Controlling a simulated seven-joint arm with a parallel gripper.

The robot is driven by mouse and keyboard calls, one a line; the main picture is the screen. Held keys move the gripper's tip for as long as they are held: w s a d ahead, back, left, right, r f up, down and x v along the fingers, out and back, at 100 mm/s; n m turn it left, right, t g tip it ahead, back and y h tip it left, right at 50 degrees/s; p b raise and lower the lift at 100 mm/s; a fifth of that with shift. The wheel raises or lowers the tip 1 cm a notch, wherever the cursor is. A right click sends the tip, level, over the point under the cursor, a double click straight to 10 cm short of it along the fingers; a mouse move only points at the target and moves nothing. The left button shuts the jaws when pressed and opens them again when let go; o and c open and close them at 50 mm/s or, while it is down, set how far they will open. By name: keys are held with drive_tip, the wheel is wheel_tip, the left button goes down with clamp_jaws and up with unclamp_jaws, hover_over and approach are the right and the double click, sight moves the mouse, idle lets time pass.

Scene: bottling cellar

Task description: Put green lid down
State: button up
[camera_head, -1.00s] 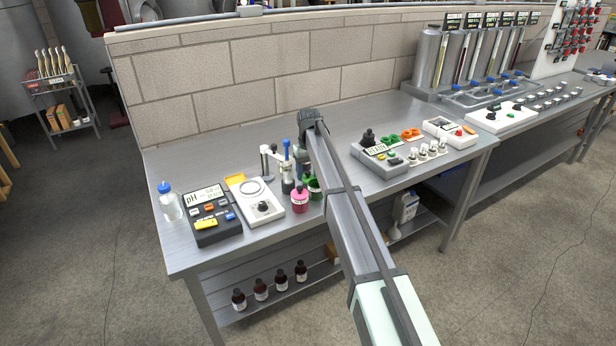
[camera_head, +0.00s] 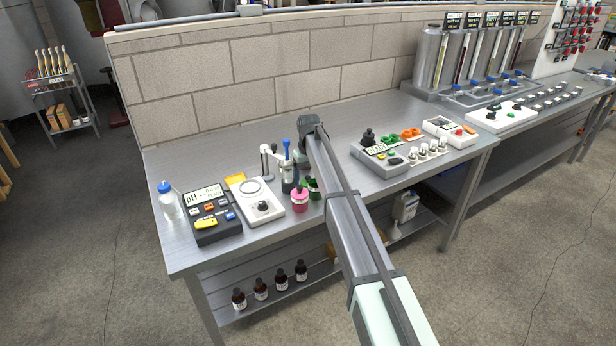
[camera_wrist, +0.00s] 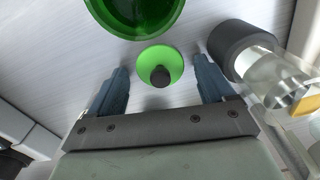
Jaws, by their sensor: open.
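The green lid (camera_wrist: 174,59), a bright green disc with a dark knob, lies on the steel bench in the wrist view. My gripper (camera_wrist: 160,68) is open, with one blue-grey finger on each side of the lid and a gap to each. Nothing is clamped between the fingers. A darker green jar (camera_wrist: 135,14) stands just beyond the lid and is cut off by the picture's top edge. The jar also shows in the head view (camera_head: 314,189), beside my arm. I cannot make out the lid or my fingertips in the head view.
A pink jar (camera_head: 299,201) stands left of the green jar. A clear cylinder with a dark collar (camera_wrist: 242,47) is close to my right finger. A scale (camera_head: 262,206) and pH meter (camera_head: 213,228) are farther left; a grey control box (camera_head: 379,159) is right.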

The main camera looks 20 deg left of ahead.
sight(308, 177)
wheel_tip(308, 177, up, 12)
drive_tip(key=shift+r, duration=0.2)
idle(0.4)
drive_tip(key=shift+w+d, duration=0.1)
